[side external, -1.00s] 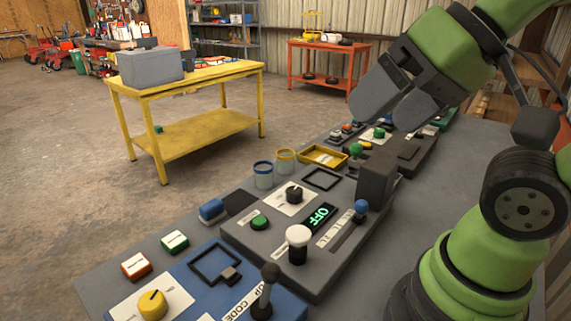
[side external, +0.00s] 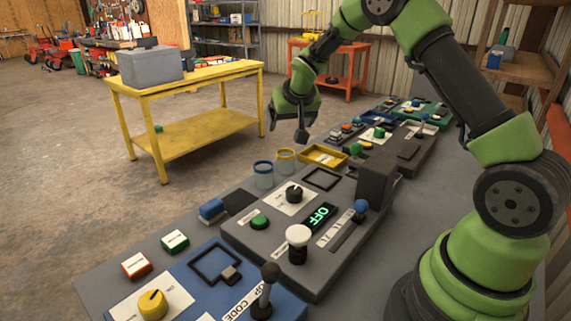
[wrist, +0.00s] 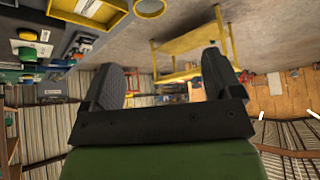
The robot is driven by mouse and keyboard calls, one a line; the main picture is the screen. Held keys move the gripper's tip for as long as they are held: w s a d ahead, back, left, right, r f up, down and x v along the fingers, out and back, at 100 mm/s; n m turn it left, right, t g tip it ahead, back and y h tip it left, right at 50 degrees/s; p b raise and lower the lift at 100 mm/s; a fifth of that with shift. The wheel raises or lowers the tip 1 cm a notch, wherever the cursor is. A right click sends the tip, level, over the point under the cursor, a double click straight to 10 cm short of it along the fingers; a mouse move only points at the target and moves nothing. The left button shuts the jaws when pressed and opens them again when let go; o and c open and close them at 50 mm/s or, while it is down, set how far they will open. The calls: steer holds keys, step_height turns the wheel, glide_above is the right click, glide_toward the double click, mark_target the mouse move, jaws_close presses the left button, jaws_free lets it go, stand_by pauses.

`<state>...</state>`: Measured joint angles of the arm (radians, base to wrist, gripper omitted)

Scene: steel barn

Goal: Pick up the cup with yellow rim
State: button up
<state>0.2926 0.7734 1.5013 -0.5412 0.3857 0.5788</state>
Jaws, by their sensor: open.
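The cup with yellow rim (side external: 286,162) stands upright on the grey bench, beside a cup with a blue rim (side external: 263,175). In the wrist view the yellow-rimmed cup (wrist: 150,8) shows at the top edge, partly cut off. My gripper (side external: 287,130) is above the yellow-rimmed cup in the side view, pointing down, open and empty. In the wrist view my gripper (wrist: 165,72) has its two dark fingers spread apart, with nothing between them. It is not touching the cup.
A yellow tray (side external: 323,148) lies right of the cups. A grey control panel (side external: 275,240) with knobs and a lever stands in front. A dark upright box (side external: 376,180) rises at its right. A yellow table (side external: 205,74) stands on the floor behind.

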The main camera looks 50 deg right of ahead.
glide_toward(285, 155)
steer(key=a+f, duration=0.1)
steer(key=f, duration=0.1)
steer(key=shift+x, duration=3.15)
steer(key=shift+d+r, duration=0.15)
steer(key=c, duration=1)
